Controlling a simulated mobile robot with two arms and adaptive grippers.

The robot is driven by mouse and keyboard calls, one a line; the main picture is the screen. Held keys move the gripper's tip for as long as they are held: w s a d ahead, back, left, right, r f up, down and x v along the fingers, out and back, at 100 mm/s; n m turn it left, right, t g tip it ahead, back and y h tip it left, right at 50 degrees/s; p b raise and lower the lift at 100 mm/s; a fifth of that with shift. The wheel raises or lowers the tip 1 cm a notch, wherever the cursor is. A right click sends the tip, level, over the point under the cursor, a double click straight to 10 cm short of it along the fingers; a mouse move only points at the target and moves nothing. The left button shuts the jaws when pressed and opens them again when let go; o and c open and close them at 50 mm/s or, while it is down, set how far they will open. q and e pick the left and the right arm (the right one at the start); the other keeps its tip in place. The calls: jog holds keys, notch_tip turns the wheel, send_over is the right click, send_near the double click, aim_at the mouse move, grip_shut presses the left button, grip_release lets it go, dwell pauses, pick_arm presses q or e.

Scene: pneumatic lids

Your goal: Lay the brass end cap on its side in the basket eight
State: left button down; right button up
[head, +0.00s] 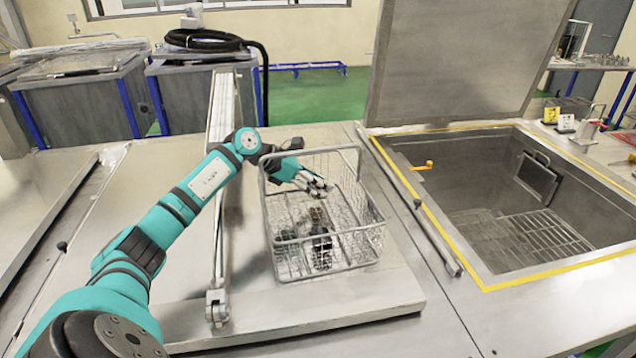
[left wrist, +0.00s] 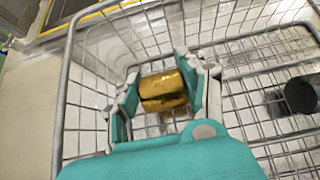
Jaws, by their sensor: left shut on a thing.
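The brass end cap (left wrist: 163,91) is a short golden cylinder between the fingers of my left gripper (left wrist: 160,95) in the left wrist view. It lies sideways across the picture, with the wire mesh of the basket behind it. My left gripper (head: 318,186) is shut on the cap and reaches into the wire basket (head: 362,232) in the head view. The cap is hard to make out there. I cannot tell whether it touches the basket floor. My right gripper is not in view.
Dark parts (head: 321,240) stand in the front of the basket; a dark round one (left wrist: 301,96) shows at right in the left wrist view. The basket rests on a steel lid (head: 330,302). An open tank (head: 470,165) with a yellow border lies to the right.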

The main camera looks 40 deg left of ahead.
pick_arm(q)
jog(key=shift+r, duration=0.1)
jog(key=c, duration=0.7)
grip_release()
jog(key=shift+r+p, duration=0.4)
jog(key=shift+p, duration=0.15)
jog(key=shift+r+p, duration=0.45)
jog(key=shift+s+a+r+b, duration=0.1)
jog(key=shift+s+a+b, duration=0.5)
jog(key=shift+b, duration=0.2)
jog(key=shift+d+b+v, duration=0.15)
jog(key=shift+b+v, duration=0.7)
jog(key=shift+v, duration=1.7)
jog(key=shift+d+b+v, duration=0.1)
jog(key=shift+b+v, duration=0.7)
jog(key=shift+v, duration=1.75)
jog(key=shift+r, duration=0.2)
